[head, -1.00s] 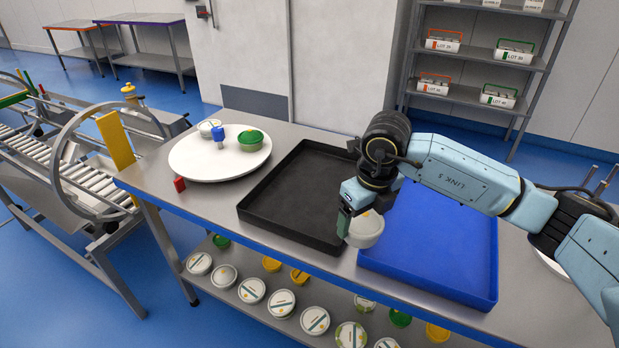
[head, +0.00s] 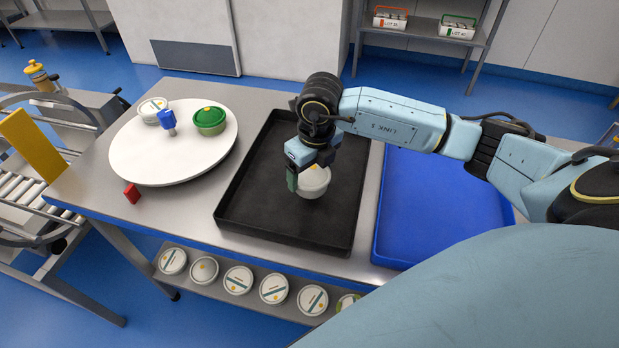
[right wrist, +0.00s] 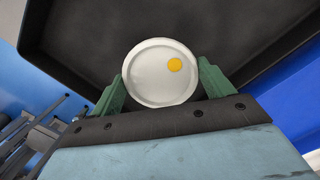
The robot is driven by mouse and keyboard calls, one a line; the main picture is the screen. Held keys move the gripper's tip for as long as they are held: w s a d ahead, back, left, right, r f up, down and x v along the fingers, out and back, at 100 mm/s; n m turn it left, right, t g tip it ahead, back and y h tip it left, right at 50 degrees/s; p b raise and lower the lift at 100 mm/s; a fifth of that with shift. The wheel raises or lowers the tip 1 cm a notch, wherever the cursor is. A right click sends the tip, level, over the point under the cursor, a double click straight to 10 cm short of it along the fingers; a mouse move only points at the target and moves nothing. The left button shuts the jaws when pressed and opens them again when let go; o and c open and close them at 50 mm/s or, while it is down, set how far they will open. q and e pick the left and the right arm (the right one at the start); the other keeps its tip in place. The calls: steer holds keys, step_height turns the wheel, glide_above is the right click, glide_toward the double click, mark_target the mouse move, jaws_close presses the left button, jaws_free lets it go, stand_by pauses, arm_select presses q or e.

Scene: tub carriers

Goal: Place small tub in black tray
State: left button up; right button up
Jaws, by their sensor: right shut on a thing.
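The small tub (head: 314,182) is white with a pale lid and is held by my right gripper (head: 305,182) over the black tray (head: 283,234) in the head view. In the right wrist view the tub's round lid (right wrist: 158,75) with a yellow dot sits between the two green fingers of my right gripper (right wrist: 160,85). The black tray (right wrist: 225,35) fills the background behind it. I cannot tell whether the tub's bottom touches the tray floor. My left gripper is not in view.
A blue tray (head: 435,215) lies right of the black tray. A white round board (head: 170,168) at the left carries a green tub (head: 210,120), a white tub (head: 152,108) and a blue item (head: 168,122). A red block (head: 132,193) lies near it. Several tubs line the lower shelf.

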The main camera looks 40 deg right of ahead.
mark_target(311, 174)
step_height(311, 174, down, 3)
steer(key=shift+f, duration=0.4)
steer(key=o, duration=1.1)
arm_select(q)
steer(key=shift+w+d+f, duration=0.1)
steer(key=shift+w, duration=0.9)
arm_select(e)
steer(key=shift+o, duration=0.2)
steer(key=shift+r, duration=0.2)
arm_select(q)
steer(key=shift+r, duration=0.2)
arm_select(e)
steer(key=r, duration=0.4)
steer(key=s+r, duration=0.1)
steer(key=r, duration=0.7)
steer(key=shift+s, duration=0.2)
steer(key=shift+f, duration=0.1)
